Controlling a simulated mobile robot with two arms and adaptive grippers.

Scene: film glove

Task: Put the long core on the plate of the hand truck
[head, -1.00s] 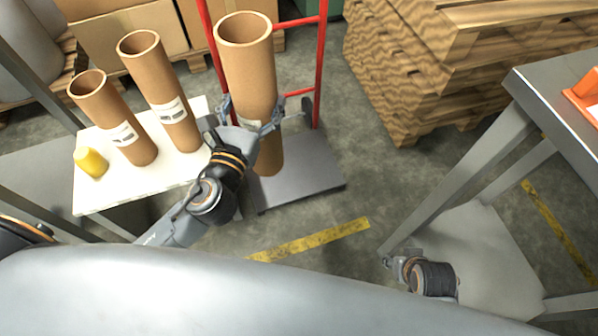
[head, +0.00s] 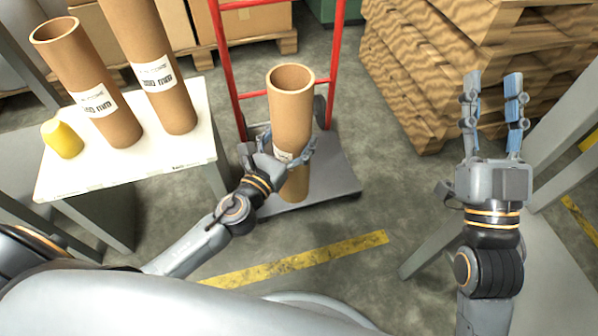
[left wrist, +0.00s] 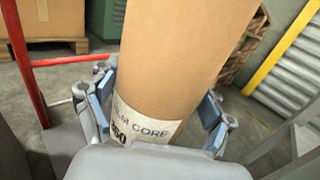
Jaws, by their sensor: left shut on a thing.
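A tall brown cardboard core (head: 291,97) with a white label stands upright over the grey plate (head: 335,170) of the red hand truck (head: 333,70). My left gripper (head: 288,145) is shut around the core's middle. In the left wrist view the core (left wrist: 185,50) fills the space between the fingers, and its label shows "FILM CORE". The core's lower end appears at the plate's front part, but I cannot tell whether it touches. My right gripper (head: 493,88) is open and empty at the right, fingers pointing away from me, clear of the hand truck.
Two other labelled cores, one shorter (head: 85,80) and one taller (head: 150,65), stand on a white-topped table (head: 180,150) at left with a yellow object (head: 62,138). Wooden pallets (head: 430,80) are stacked right of the hand truck. Floor with a yellow stripe (head: 300,260) lies in front.

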